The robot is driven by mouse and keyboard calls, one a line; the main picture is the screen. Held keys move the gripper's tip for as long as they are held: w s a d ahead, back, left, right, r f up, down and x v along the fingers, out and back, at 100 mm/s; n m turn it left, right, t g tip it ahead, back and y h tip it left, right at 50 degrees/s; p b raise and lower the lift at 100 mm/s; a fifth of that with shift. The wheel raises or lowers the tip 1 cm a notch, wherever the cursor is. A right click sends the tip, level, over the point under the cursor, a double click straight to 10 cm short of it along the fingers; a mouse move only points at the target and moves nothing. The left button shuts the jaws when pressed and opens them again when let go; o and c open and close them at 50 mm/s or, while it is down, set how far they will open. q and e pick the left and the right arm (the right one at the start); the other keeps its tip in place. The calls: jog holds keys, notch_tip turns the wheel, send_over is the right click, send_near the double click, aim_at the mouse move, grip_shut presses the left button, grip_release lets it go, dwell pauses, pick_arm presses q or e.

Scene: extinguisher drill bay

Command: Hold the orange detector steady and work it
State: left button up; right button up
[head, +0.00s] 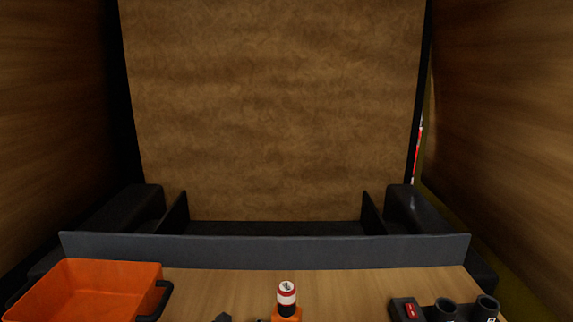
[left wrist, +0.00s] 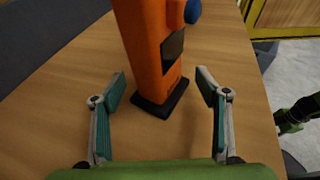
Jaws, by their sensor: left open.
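The orange detector (left wrist: 155,45) stands upright on a dark base on the wooden tabletop in the left wrist view. It has a dark panel on its side and a blue knob near the top. In the head view the orange detector (head: 287,314) is cut off at the bottom edge, and its black, white and red top shows. My left gripper (left wrist: 162,82) is open, its teal-padded fingers apart on either side of the detector's lower part, with visible gaps. A dark and green part of my right arm (left wrist: 292,117) shows beyond the table edge; its jaws are not clear.
An orange bin (head: 85,290) with a dark handle stands at the left. A black holder (head: 445,311) with round cups and a red switch is at the right. A grey ledge (head: 265,252) runs along the table's back. Bare wood surrounds the detector.

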pick_arm(q)
jog(key=shift+w+d+f, duration=0.1)
jog(key=shift+d, duration=0.1)
pick_arm(e)
jog(key=shift+f, duration=0.1)
pick_arm(q)
jog(key=c, duration=1.2)
jog(key=shift+c, duration=0.2)
pick_arm(e)
grip_shut()
